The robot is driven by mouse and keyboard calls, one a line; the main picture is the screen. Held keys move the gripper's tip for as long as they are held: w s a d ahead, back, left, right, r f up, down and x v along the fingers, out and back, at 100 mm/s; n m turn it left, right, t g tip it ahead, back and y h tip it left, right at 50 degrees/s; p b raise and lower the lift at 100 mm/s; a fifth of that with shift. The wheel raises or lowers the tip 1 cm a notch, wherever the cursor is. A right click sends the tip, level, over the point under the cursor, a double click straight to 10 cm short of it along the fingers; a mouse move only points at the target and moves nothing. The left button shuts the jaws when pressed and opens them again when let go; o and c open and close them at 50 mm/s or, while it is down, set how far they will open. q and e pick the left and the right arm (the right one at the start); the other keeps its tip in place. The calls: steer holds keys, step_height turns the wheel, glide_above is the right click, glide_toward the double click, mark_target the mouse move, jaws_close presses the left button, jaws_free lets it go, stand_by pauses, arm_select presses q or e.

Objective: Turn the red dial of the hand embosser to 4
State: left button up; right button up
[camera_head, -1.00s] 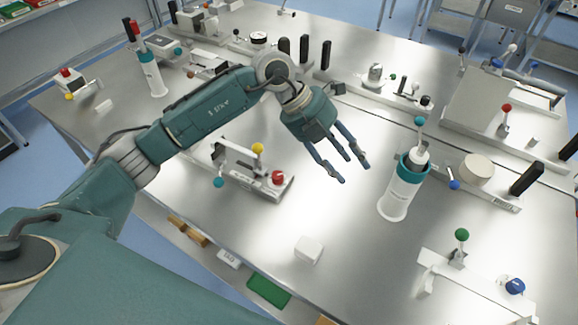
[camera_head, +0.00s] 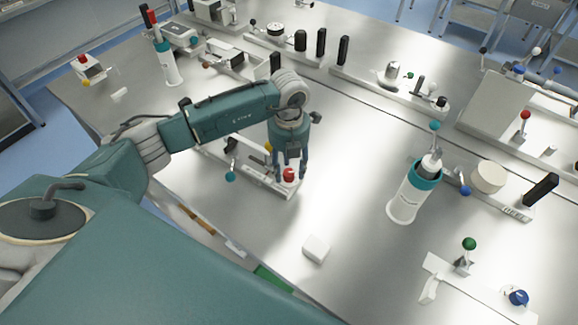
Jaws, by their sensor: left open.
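The hand embosser (camera_head: 258,178) is a low metal device on the table, left of the picture's middle, with a teal ball and a yellow ball on it. Its red dial (camera_head: 289,174) sits at its right end. My left gripper (camera_head: 290,179) points down over that end, with its fingers on either side of the red dial. The fingers are open, and I cannot tell whether they touch the dial. The arm and fingers cover part of the embosser. The dial's numbers are too small to read. My right gripper is not in view.
A white block (camera_head: 317,248) lies on the table in front of the embosser. A white and teal bottle-like cylinder (camera_head: 408,202) stands to the right. A device with a green ball (camera_head: 469,243) is at the lower right. The table between the embosser and the cylinder is clear.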

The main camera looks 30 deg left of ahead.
arm_select(q)
steer(key=shift+f, duration=0.7)
jaws_close()
steer(key=shift+f+m+b, duration=0.1)
steer(key=shift+m+b, duration=0.4)
steer(key=shift+b, duration=0.05)
steer(key=m+b, duration=0.5)
steer(key=b, duration=0.1)
steer(key=shift+f, duration=0.1)
steer(key=shift+r+m+b, duration=0.25)
steer(key=shift+m+b, duration=1.4)
steer(key=shift+m, duration=0.05)
steer(key=shift+d, duration=0.1)
